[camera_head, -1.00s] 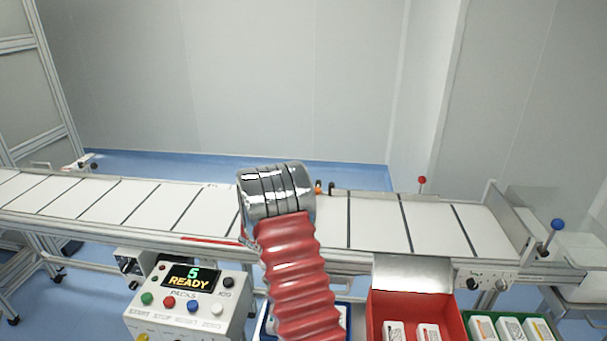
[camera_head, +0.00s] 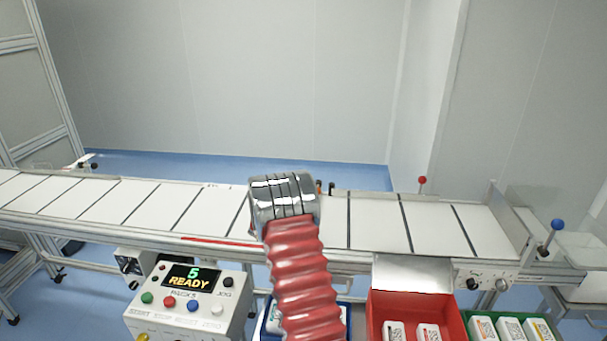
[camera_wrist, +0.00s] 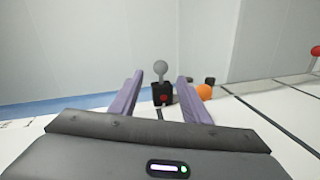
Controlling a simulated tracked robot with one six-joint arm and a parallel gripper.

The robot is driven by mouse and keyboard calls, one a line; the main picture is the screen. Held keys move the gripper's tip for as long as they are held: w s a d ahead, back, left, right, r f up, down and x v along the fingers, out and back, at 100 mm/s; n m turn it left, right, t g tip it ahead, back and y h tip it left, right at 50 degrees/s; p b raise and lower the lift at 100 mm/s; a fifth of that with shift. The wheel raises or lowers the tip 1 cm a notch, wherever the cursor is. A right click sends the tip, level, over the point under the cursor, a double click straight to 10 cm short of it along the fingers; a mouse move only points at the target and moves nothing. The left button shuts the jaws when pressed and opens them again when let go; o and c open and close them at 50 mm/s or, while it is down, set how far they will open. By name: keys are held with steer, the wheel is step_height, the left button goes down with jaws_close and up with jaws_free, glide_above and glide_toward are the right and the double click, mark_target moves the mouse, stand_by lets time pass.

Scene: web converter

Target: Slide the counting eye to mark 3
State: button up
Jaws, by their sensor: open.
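In the wrist view, the counting eye (camera_wrist: 161,94) is a black block with a red spot on its front and a grey ball knob on top. It stands at the far edge of the white belt, ahead of my gripper (camera_wrist: 162,90). The two purple fingers are open, one on either side of it in the picture, with no contact visible. An orange round thing (camera_wrist: 204,92) sits just right of it, by the right finger. In the head view my silver wrist and red arm sleeve cover the fingers and the eye. The mark numbers are not readable.
The belt (camera_head: 375,222) runs across the picture with dark cross lines. A control box (camera_head: 187,300) showing "5 READY" stands in front. A red bin (camera_head: 462,310) and a green bin (camera_head: 552,325) hold packs. A red-knobbed lever (camera_head: 422,182) and blue-knobbed lever (camera_head: 557,225) stand right.

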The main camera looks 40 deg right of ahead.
steer(key=shift+x, duration=4.65)
steer(key=shift+c, duration=0.3)
jaws_close()
steer(key=shift+w, duration=0.1)
